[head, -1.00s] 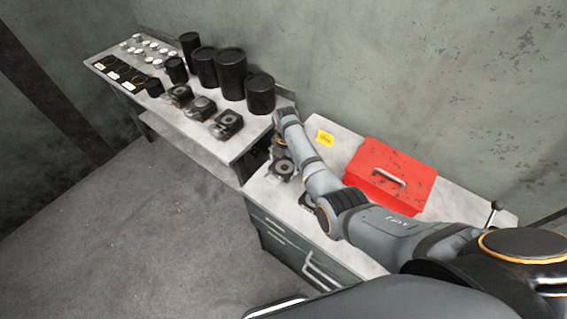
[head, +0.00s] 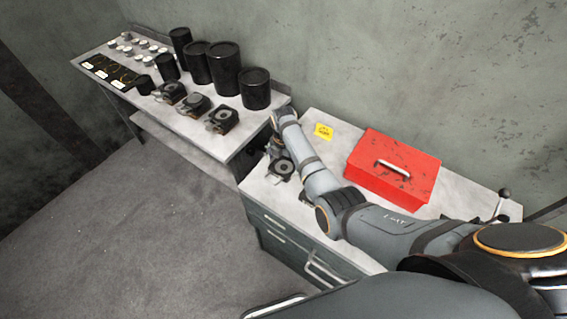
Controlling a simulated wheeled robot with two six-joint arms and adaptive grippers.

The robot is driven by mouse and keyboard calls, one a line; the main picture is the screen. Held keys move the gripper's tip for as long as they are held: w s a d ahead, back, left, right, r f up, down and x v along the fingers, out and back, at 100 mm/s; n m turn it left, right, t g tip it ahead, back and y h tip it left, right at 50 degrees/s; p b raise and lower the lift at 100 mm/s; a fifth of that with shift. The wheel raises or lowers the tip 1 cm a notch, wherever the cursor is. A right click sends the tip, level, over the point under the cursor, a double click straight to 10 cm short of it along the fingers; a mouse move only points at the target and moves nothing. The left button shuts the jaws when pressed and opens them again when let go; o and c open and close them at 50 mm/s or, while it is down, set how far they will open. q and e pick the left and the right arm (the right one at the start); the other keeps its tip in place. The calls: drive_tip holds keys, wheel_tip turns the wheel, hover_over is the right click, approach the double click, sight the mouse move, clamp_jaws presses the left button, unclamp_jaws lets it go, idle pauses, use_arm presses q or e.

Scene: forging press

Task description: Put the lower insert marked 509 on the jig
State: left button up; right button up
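Three dark block-like inserts with round centres stand in a row on the left bench: one at the left (head: 168,93), one in the middle (head: 195,104) and one at the right (head: 221,119). A similar dark piece with a round top (head: 281,169) is at the left end of the cabinet top. My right gripper (head: 277,156) points down right beside this piece, partly hidden by its own wrist. I cannot tell whether it touches or grips it. No number 509 is readable, and I cannot tell which thing is the jig. My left gripper is out of view.
Several black cylinders (head: 225,68) stand along the back of the bench (head: 240,139). Small pale pieces and dark labelled trays (head: 110,72) lie at its far end. A red box (head: 392,168) and a yellow tag (head: 323,131) are on the cabinet top (head: 337,155), with a knobbed lever (head: 503,194) at right.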

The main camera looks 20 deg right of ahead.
sight(284, 167)
wheel_tip(284, 167, up, 12)
drive_tip(key=b, duration=0.1)
idle(0.5)
